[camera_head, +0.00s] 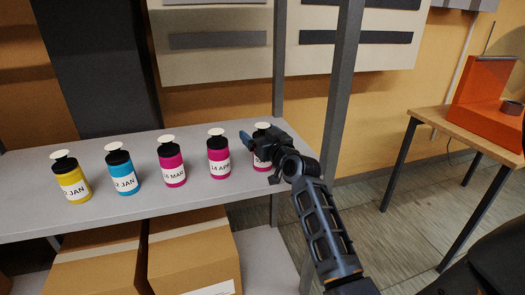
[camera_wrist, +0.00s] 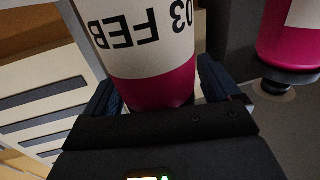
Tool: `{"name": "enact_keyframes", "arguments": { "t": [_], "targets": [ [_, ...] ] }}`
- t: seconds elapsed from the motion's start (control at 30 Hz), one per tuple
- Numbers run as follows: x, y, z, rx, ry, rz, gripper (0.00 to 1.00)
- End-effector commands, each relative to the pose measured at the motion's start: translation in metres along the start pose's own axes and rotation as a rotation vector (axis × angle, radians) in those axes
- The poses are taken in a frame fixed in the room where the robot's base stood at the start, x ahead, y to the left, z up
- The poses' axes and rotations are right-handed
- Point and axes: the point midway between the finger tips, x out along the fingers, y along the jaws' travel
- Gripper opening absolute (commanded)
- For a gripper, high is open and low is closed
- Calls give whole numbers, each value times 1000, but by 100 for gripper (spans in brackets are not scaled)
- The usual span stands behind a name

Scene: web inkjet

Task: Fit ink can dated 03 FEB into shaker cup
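The magenta ink can dated 03 FEB (camera_wrist: 150,75) fills the top of the wrist view, its label upside down there. In the head view this can (camera_head: 261,155) stands at the right end of the shelf row, white-capped and partly hidden by my gripper. My gripper (camera_head: 260,158) is around it, one dark blue finger on each side, and looks open. In the wrist view the fingers (camera_wrist: 157,92) flank the can, with a slim gap at right; contact at left is unclear. I cannot identify the shaker cup for certain.
The grey shelf (camera_head: 150,205) also holds magenta cans marked 14 APR (camera_head: 219,155) and 16 MAR (camera_head: 172,165), plus blue (camera_head: 122,172) and yellow (camera_head: 71,180) JAN cans. A grey post (camera_head: 343,80) stands right of my gripper. An orange machine (camera_head: 483,90) sits on a wooden table (camera_head: 455,125).

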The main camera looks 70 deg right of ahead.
Motion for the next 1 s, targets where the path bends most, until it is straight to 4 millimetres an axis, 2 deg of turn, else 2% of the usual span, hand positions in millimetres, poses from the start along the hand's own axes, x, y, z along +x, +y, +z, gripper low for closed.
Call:
{"name": "enact_keyframes", "arguments": {
  "t": [0.07, 0.67, 1.0],
  "targets": [
    [0, 0, 0, 0, 0, 0, 81],
    [0, 0, 0, 0, 0, 0, 24],
    [0, 0, -8, 0, 5, -1, 22]
  ]
}}
